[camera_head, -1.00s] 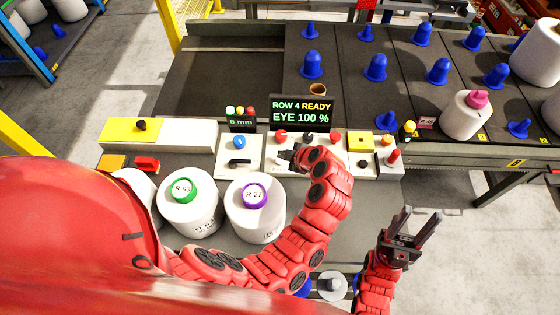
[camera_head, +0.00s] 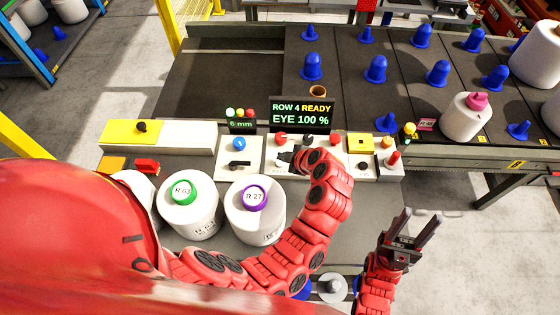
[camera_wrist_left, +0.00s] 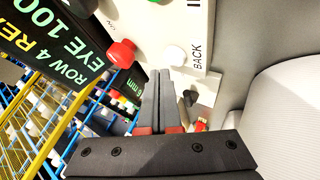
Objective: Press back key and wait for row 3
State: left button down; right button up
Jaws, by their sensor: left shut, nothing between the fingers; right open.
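The white key marked BACK (camera_wrist_left: 174,56) shows on the pale control panel in the left wrist view. My left gripper (camera_wrist_left: 161,73) is shut and empty, its fingertips close to that key. I cannot tell whether they touch it. In the head view my left gripper (camera_head: 285,158) is over the panel below the display, and the arm hides the key. The display (camera_head: 302,112) reads "ROW 4 READY" and "EYE 100 %". My right gripper (camera_head: 424,214) is open and empty, to the right of the panel, over the floor.
A red button (camera_wrist_left: 122,52) stands near my left fingers. Two white bobbins, R 63 (camera_head: 190,212) and R 27 (camera_head: 254,217), stand in front of the panel. A conveyor with blue pegs (camera_head: 375,69) and a pink-topped bobbin (camera_head: 466,117) lies behind. A lever (camera_head: 240,162) is left of my gripper.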

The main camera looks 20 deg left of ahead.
aim_at(283, 164)
dwell(0.9)
pick_arm(q)
jog(key=shift+f+b, duration=0.45)
jog(key=shift+b, duration=0.5)
jog(key=shift+f+b, duration=0.5)
jog(key=shift+b, duration=0.3)
dwell(0.4)
dwell(0.4)
jog(key=shift+r, duration=0.95)
jog(key=shift+r, duration=0.1)
jog(key=shift+r+p, duration=0.65)
jog(key=shift+r, duration=1.75)
dwell(1.1)
